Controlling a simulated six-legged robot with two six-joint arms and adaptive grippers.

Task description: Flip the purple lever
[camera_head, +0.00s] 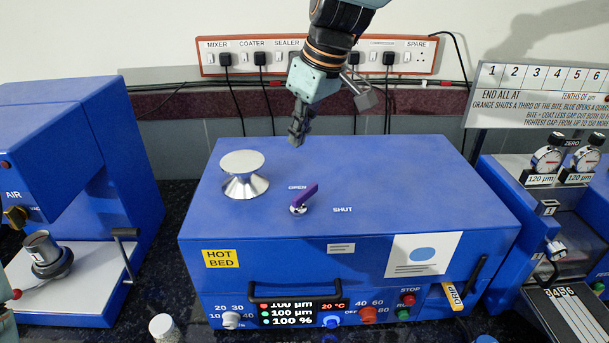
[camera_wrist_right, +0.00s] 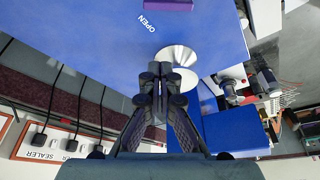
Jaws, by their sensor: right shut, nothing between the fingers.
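The purple lever (camera_head: 306,195) sits on a small silver pivot on top of the blue hot bed box (camera_head: 400,170). Its handle points up and right from the pivot, between the OPEN and SHUT labels. In the right wrist view part of the purple lever (camera_wrist_right: 168,4) shows at the top edge, the rest cut off. My right gripper (camera_head: 296,138) is shut and empty, pointing down above the back edge of the box, behind the lever and apart from it. Its closed fingers also show in the wrist view (camera_wrist_right: 160,78). My left gripper is not in view.
A silver knob (camera_head: 243,175) stands on the box top, left of the lever. A power strip (camera_head: 300,55) with hanging cables is on the wall behind. Blue machines stand at left (camera_head: 60,140) and right (camera_head: 545,210).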

